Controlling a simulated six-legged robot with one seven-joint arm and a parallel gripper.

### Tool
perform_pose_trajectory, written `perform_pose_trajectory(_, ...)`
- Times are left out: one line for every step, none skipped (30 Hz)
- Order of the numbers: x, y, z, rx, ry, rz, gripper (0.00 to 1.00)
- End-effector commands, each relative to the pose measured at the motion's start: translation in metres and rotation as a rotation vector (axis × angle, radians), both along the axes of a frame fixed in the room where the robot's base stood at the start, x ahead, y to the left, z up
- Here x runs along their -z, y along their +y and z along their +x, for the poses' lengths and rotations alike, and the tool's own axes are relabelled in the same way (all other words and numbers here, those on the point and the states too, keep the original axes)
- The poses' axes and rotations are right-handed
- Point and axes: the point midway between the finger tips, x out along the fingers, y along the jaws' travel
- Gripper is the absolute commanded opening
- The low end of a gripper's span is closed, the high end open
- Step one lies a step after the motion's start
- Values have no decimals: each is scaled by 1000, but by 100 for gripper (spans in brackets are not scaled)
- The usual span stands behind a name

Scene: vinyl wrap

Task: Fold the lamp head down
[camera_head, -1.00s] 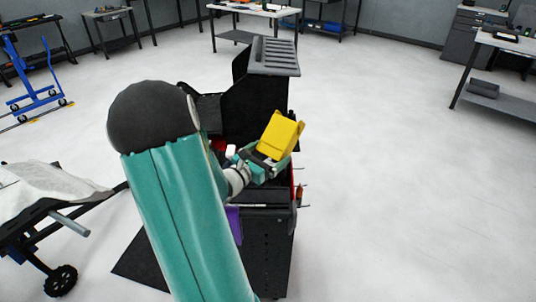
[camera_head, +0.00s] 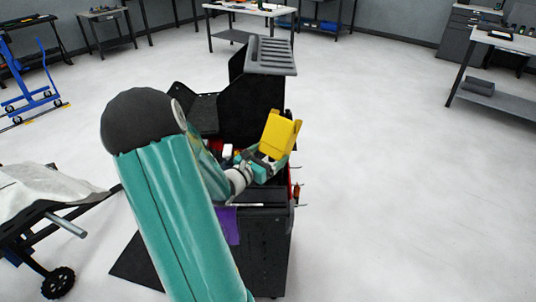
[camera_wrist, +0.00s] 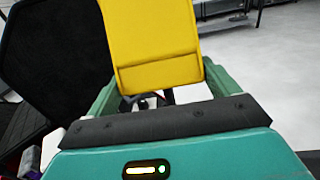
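A yellow block-like piece (camera_head: 277,134), which looks like the lamp, is held above the black tool cart. My gripper (camera_head: 270,165) is at its lower end. In the wrist view, the yellow piece (camera_wrist: 155,45) stands up between the two green fingers of my gripper (camera_wrist: 160,92), which appear to touch its sides. A crease crosses its lower part, with a narrower panel below. A small dark part shows under it between the fingers. I cannot make out a separate lamp head or how far it is folded.
The black cart (camera_head: 262,240) stands under my arm, with small items in its top and a raised ridged panel (camera_head: 271,56) behind. A cloth-covered trolley (camera_head: 40,190) is at the left.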

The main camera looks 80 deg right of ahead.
Motion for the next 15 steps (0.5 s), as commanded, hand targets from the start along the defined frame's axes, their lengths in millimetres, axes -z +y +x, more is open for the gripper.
perform_pose_trajectory(3,1,-1,1,-1,7,95)
perform_pose_trajectory(2,1,-1,1,-2,7,100)
perform_pose_trajectory(2,1,-1,1,-2,6,100)
perform_pose_trajectory(2,1,-1,1,-2,6,100)
perform_pose_trajectory(2,1,-1,1,-1,5,100)
perform_pose_trajectory(2,1,0,1,-1,5,100)
perform_pose_trajectory(2,1,0,1,-1,5,100)
perform_pose_trajectory(2,1,0,1,-1,4,100)
perform_pose_trajectory(1,1,0,0,-1,4,100)
perform_pose_trajectory(1,2,1,0,-1,4,100)
perform_pose_trajectory(1,4,2,-1,-1,4,100)
perform_pose_trajectory(1,7,3,-1,-1,4,100)
perform_pose_trajectory(1,10,5,-2,-1,4,100)
perform_pose_trajectory(1,14,7,-2,-1,5,100)
perform_pose_trajectory(1,19,10,-3,-3,5,100)
